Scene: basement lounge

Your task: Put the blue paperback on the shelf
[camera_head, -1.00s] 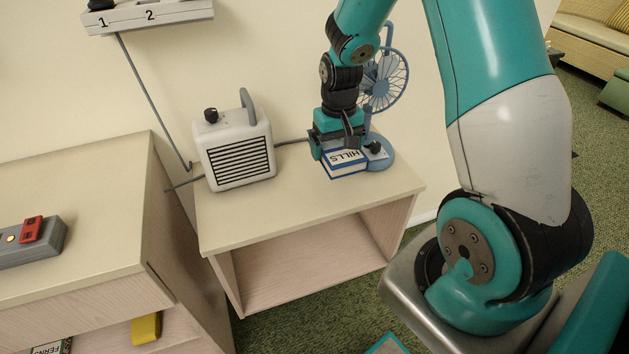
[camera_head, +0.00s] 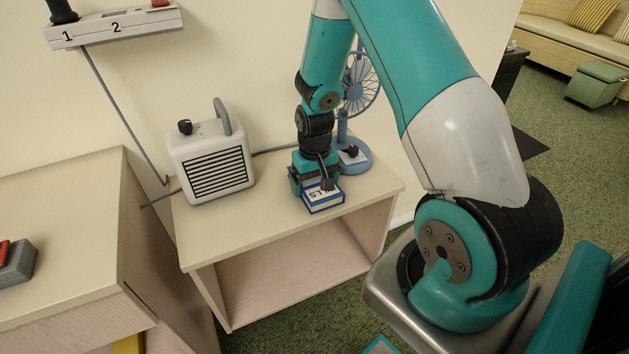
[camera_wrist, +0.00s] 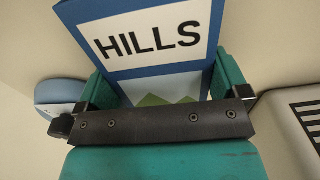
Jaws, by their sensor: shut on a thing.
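The blue paperback (camera_head: 325,203), with a white label reading "HILLS", is in my gripper (camera_head: 318,188) over the front part of the small cabinet's top. In the wrist view the book (camera_wrist: 150,45) sits between the two teal fingers (camera_wrist: 165,85), which are shut on its sides. I cannot tell whether the book touches the cabinet top. The small cabinet (camera_head: 230,235) has an open shelf compartment (camera_head: 285,285) below its top, which looks empty.
A white heater-like box (camera_head: 212,165) stands left of my gripper, and a blue fan (camera_head: 357,95) stands close behind it. A larger cabinet (camera_head: 60,230) adjoins at left. A power strip (camera_head: 115,25) is on the wall.

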